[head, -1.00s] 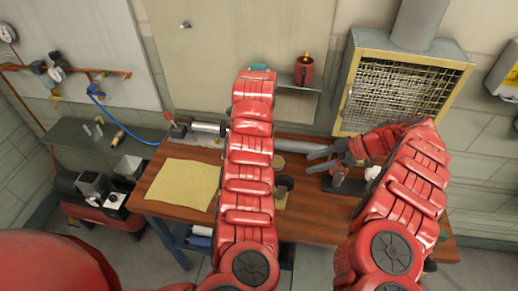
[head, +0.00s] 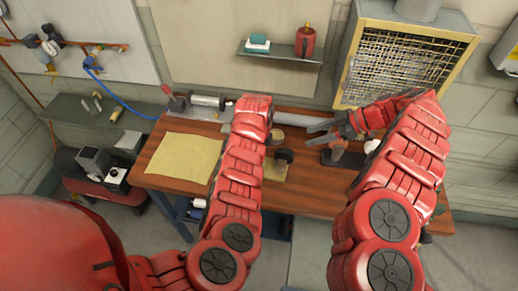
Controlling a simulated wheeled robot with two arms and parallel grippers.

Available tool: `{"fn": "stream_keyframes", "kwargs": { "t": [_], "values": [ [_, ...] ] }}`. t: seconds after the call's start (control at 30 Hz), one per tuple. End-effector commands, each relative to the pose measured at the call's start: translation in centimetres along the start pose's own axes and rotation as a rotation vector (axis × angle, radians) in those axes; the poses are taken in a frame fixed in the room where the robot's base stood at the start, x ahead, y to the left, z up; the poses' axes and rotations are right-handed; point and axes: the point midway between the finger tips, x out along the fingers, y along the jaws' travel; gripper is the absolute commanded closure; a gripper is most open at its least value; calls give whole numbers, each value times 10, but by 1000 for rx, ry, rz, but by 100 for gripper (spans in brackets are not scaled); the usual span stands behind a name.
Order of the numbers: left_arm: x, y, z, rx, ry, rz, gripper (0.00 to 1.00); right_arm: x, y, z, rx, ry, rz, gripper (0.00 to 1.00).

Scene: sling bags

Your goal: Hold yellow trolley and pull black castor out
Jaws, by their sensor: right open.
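The black castor (head: 284,156) is a dark wheel-like part near the middle of the bench. A small yellowish piece (head: 274,172), apparently the yellow trolley, lies under and beside it, partly covered by my left forearm. I cannot tell how the two join. My right gripper (head: 311,135) is open and empty, its grey fingers pointing left, above and to the right of the castor in the picture and apart from it. My left arm reaches up across the bench just left of the castor. Its gripper is hidden behind the forearm's end.
The wooden bench (head: 310,200) carries a yellow cloth (head: 183,158) at left and a metal cylinder tool (head: 207,101) at the back. A dark block with an orange-red part (head: 338,150) stands near my right gripper.

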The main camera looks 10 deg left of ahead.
Motion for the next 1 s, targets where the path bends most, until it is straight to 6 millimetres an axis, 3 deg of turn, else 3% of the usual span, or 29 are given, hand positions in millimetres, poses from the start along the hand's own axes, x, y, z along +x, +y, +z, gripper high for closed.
{"fn": "stream_keyframes", "kwargs": {
  "t": [0.33, 0.8, 1.0],
  "values": [
    [4, 1, 0, 1, 0, 2, 15, 0, 0, 0, 0, 0, 0, 50],
    [4, 1, 0, 1, -1, 2, 100, 0, 0, 0, 0, 0, 0, 50],
    [4, 1, 0, 1, -1, 2, 100, 0, 0, 0, 0, 0, 0, 50]
  ]
}}
